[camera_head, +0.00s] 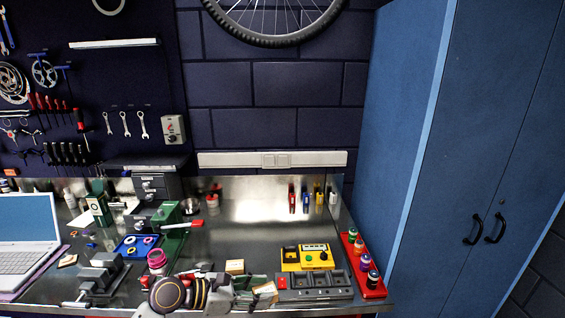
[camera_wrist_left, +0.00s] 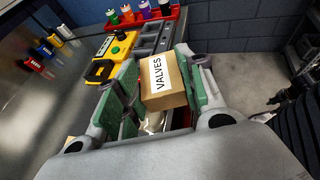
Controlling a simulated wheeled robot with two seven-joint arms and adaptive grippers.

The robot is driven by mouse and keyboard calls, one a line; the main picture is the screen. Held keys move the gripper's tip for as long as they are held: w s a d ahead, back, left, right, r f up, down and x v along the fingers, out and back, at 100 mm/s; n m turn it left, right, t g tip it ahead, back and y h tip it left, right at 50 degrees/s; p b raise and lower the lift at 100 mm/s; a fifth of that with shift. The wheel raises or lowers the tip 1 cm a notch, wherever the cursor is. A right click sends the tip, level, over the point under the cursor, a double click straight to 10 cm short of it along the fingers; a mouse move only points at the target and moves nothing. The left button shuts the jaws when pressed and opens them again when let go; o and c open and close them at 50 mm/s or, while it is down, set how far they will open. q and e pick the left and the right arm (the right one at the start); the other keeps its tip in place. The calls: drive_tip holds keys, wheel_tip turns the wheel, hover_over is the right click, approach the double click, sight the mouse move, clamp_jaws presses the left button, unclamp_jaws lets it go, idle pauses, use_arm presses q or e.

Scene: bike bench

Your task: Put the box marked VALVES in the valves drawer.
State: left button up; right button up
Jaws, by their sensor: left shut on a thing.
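A cardboard box with a white label reading VALVES (camera_wrist_left: 165,84) sits between the green pads of my left gripper (camera_wrist_left: 158,80) in the left wrist view. The gripper is shut on it. In the head view my left gripper (camera_head: 240,297) is over the front edge of the bench, and the box (camera_head: 266,289) shows at its right side. A small dark drawer cabinet (camera_head: 152,187) stands at the back of the bench; its labels are too small to read. I cannot tell which drawer is for valves. My right gripper is not in view.
A grey compartment tray (camera_head: 315,284) lies just right of the gripper, with a yellow device (camera_head: 308,257) behind it. A red rack of bottles (camera_head: 362,265) stands at the right end. Another small cardboard box (camera_head: 235,267) lies behind the gripper. A vise (camera_head: 100,275) and laptop (camera_head: 28,240) are left.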

use_arm(q)
drive_tip(key=s+a+r+n+t+y, duration=0.1)
drive_tip(key=a+r+n+t, duration=0.2)
drive_tip(key=a, duration=1.2)
drive_tip(key=shift+a+y, duration=0.25)
drive_tip(key=shift+y, duration=0.05)
drive_tip(key=shift+s, duration=0.1)
idle(1.3)
